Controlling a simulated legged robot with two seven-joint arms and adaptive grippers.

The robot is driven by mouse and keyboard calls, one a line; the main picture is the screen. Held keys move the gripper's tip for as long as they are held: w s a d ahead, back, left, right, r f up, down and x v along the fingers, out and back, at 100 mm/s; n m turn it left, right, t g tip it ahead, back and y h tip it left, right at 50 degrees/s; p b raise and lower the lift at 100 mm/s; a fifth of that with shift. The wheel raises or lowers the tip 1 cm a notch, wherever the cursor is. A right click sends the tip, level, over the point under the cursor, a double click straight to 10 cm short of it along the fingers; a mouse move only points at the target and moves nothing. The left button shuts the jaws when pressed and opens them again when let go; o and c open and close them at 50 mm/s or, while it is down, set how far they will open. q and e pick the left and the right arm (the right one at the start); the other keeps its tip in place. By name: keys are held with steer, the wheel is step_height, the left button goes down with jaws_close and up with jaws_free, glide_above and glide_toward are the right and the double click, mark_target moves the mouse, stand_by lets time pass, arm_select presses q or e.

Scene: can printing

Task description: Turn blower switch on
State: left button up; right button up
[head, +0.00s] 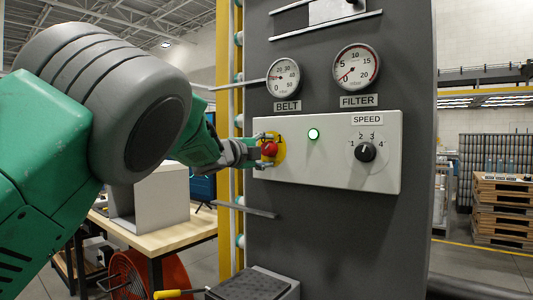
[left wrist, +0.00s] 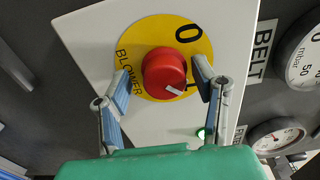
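The blower switch is a red knob (left wrist: 164,70) on a yellow disc (left wrist: 152,34) marked "BLOWER" and "0", seen close in the left wrist view. A white mark shows at the knob's lower right edge. In the head view the red knob (head: 269,148) is at the left end of the white control panel (head: 335,180). My left gripper (left wrist: 162,82) is open, with one finger on each side of the knob and visible gaps to it. In the head view the left gripper (head: 262,153) reaches the knob from the left. My right gripper is not in view.
A lit green lamp (head: 313,134) and a black speed dial (head: 366,152) sit on the same panel. The belt gauge (head: 283,77) and filter gauge (head: 356,66) are above. A metal bar (head: 245,208) sticks out below the panel's left end.

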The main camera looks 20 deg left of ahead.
arm_select(q)
steer(key=v, duration=1.1)
steer(key=shift+s, duration=0.4)
steer(key=shift+a, duration=0.1)
